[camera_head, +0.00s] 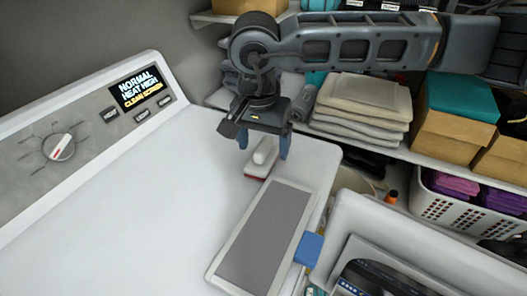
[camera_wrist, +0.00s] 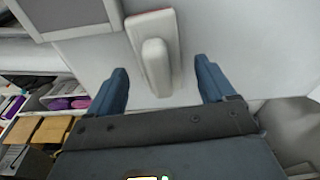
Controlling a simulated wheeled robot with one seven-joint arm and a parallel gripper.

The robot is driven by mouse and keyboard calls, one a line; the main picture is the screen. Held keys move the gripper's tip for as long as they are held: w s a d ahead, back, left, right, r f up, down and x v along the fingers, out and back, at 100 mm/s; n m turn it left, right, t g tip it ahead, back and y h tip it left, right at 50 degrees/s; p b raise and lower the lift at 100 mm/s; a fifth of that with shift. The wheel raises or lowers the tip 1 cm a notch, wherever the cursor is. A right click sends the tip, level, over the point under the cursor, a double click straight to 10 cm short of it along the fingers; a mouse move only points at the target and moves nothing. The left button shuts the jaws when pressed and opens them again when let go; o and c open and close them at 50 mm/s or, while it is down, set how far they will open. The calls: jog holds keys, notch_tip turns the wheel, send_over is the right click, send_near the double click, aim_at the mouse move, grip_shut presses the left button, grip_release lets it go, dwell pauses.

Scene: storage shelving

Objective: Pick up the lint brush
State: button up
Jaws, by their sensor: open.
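The lint brush (camera_head: 262,160) looks like a small white block with a raised rounded handle and a red strip along its base. It lies on the white machine top near the far end. My gripper (camera_head: 264,146) is above it, pointing down, with its two blue fingers apart. In the wrist view, the brush (camera_wrist: 155,58) extends between the open fingers (camera_wrist: 162,72), with visible gaps on both sides. The brush appears ungripped, and its lower end is close to the gripper body.
A grey panel (camera_head: 266,235) with a pale frame and a blue tab (camera_head: 309,249) lies nearer on the machine. The control panel (camera_head: 75,140) rises at left. Shelves at right hold folded towels (camera_head: 362,105), boxes (camera_head: 450,125) and a white basket (camera_head: 470,205).

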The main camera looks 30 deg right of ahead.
jog(key=shift+f, duration=0.6)
jog(key=shift+c, duration=0.5)
jog(key=c, duration=1.1)
